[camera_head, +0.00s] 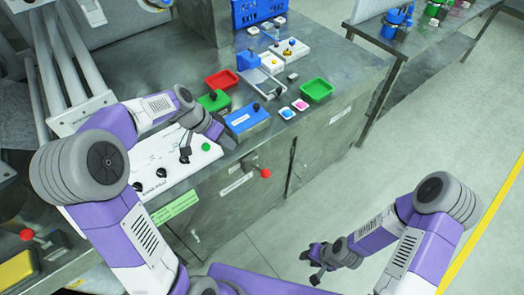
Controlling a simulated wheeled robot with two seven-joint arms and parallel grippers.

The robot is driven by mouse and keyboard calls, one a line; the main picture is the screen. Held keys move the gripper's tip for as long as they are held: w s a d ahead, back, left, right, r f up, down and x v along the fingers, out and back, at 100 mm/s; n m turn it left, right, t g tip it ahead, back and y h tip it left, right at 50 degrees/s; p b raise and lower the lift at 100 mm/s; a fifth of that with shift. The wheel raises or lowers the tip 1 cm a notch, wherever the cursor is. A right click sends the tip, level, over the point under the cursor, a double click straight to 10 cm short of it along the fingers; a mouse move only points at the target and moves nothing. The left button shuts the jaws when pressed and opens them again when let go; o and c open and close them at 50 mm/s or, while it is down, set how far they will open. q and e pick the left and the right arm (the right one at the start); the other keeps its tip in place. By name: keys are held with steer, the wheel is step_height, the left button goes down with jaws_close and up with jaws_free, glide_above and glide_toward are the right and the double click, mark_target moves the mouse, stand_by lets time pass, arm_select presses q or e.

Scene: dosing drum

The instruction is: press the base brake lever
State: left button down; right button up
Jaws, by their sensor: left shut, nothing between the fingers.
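A lever with a red ball knob (265,173) sticks out from the front of the steel cabinet, close to a white label (236,184). A second red knob (27,234) shows at the far left; the labels are too small to tell which one is the base brake lever. My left gripper (228,142) is shut and empty, over the right end of the white control panel, above and left of the cabinet lever and apart from it. My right gripper (311,266) seems open and empty, low over the floor, right of the cabinet.
The white control panel (160,160) has black knobs and a green button (206,147). A blue box (247,120), a green box (213,101), a red tray (221,80) and a green tray (316,90) stand on the worktop. The floor (400,150) right of the cabinet is clear.

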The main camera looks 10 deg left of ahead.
arm_select(q)
steer(key=shift+s, duration=0.2)
steer(key=b, duration=0.3)
glide_toward(260, 170)
step_height(260, 170, down, 2)
steer(key=w, duration=0.2)
steer(key=shift+s+d+f, duration=0.2)
steer(key=shift+d+f, duration=0.15)
steer(key=shift+d, duration=0.25)
steer(key=shift+s+d+f, duration=0.15)
steer(key=shift+d+f, duration=0.2)
steer(key=shift+d, duration=0.25)
steer(key=shift+s+d+f, duration=0.2)
steer(key=shift+d+f, duration=0.1)
steer(key=shift+d, duration=0.3)
steer(key=shift+d, duration=0.15)
